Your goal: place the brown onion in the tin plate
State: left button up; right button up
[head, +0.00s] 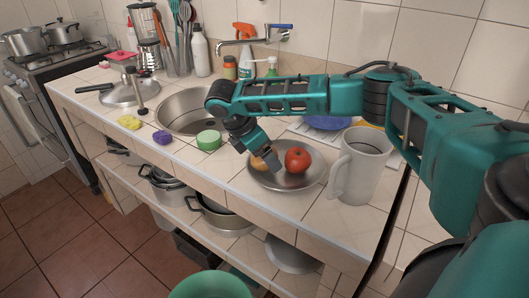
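The tin plate (312,182) is a round grey metal plate near the front edge of the counter, left of a large grey mug. A red tomato (297,160) lies in it. The brown onion (259,163) shows as a small orange-brown patch at the plate's left side, mostly hidden behind my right gripper. My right gripper (272,164) comes down over the left part of the plate, right at the onion. Whether its fingers grip the onion or are apart around it cannot be told. Whether the onion rests on the plate is also unclear. My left gripper is out of view.
The tall grey mug (361,165) stands close on the plate's right. A blue plate (327,122) lies behind.

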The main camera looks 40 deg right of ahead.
jog(key=o, duration=1.1)
jog(key=shift+f, duration=0.1)
